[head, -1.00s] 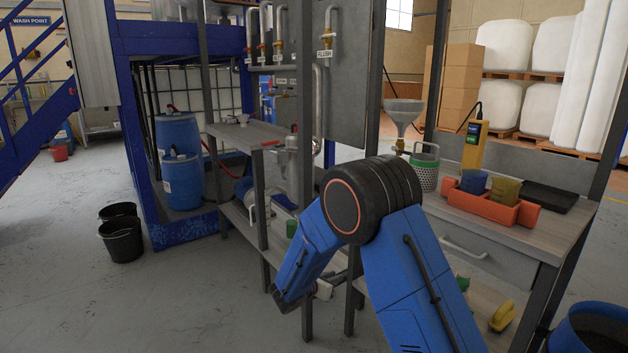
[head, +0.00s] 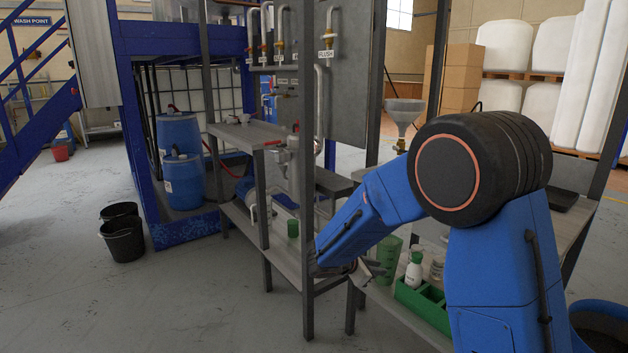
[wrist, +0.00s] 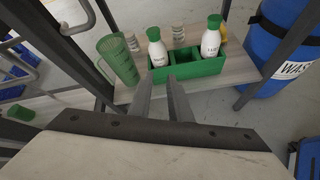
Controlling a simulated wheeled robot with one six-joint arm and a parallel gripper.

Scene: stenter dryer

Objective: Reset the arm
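My blue arm with its black joint fills the right middle of the head view and hangs over the shelf. My gripper (wrist: 159,78) shows two grey fingers in the wrist view with a narrow gap between them and nothing in the gap. In the head view my gripper (head: 368,272) is small and partly hidden beside the lower shelf. The fingers point towards a green caddy (wrist: 188,71) on that shelf, which holds two white bottles with green caps. I cannot tell the exact distance to the caddy.
A green jug (wrist: 118,60) stands left of the caddy. Dark frame posts (head: 306,200) rise close to my arm. A blue waste bin (wrist: 290,50) stands right of the shelf. Black buckets (head: 122,238) stand on the floor at left, where the floor is mostly clear.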

